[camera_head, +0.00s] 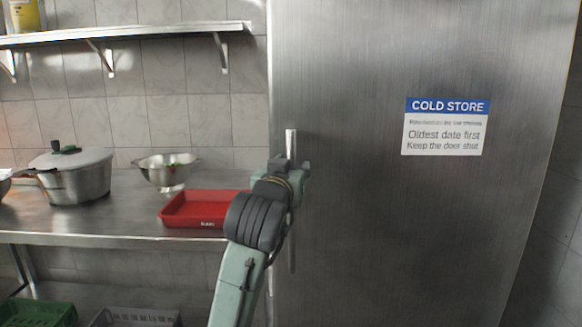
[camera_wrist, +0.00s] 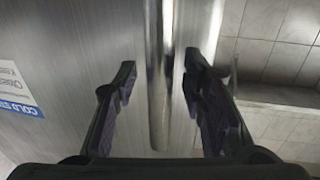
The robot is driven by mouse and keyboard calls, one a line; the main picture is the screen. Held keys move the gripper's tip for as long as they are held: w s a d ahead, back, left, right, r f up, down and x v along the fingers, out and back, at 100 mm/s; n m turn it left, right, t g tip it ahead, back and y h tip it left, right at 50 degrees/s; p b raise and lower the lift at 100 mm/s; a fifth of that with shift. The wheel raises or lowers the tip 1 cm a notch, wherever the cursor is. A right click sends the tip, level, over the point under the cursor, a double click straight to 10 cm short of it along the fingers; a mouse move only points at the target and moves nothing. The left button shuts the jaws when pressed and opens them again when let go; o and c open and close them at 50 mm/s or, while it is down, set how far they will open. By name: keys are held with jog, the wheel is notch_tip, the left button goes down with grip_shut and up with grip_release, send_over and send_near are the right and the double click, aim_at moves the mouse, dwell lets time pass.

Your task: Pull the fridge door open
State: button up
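The steel fridge door (camera_head: 400,220) fills the right half of the head view, with a blue and white "COLD STORE" sign on it. No gap shows along its left edge. Its vertical bar handle (camera_head: 291,145) is near that left edge, partly hidden by my arm. My gripper (camera_wrist: 160,68) is open in the wrist view, with one dark finger on each side of the handle (camera_wrist: 157,85). Gaps show between both fingers and the bar. In the head view, my gripper (camera_head: 295,172) is at the handle, its fingers mostly hidden.
Left of the door is a steel counter (camera_head: 110,228) with a red tray (camera_head: 185,222), a colander (camera_head: 168,172) and a lidded pot (camera_head: 80,185). The tray is close to my arm. A wall shelf (camera_head: 150,31) is above. Green (camera_head: 35,312) and grey crates (camera_head: 135,318) are below.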

jog(key=shift+c, duration=0.4)
grip_shut()
dwell(0.4)
